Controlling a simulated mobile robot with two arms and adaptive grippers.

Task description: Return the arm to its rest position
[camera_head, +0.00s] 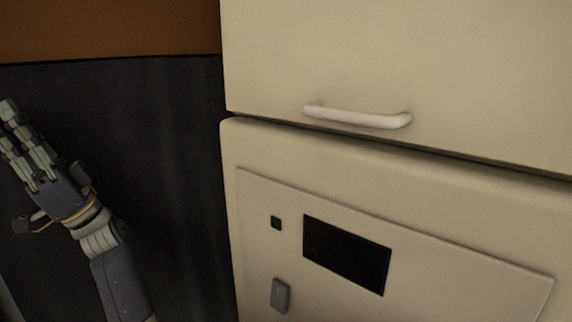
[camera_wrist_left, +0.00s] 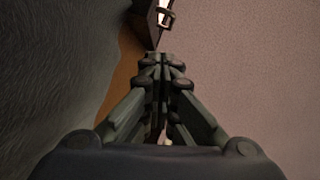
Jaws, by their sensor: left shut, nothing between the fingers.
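My left gripper (camera_head: 12,112) is at the left edge of the head view, its arm rising from below and its fingers pointing up and left. It is clear of the cream cabinet. In the left wrist view the gripper (camera_wrist_left: 166,64) has its fingertips together with nothing visible between them. My right gripper is not in view.
A cream cabinet (camera_head: 420,50) fills the right, with a pale bar handle (camera_head: 358,117). A dark surface (camera_head: 160,130) lies behind my arm.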

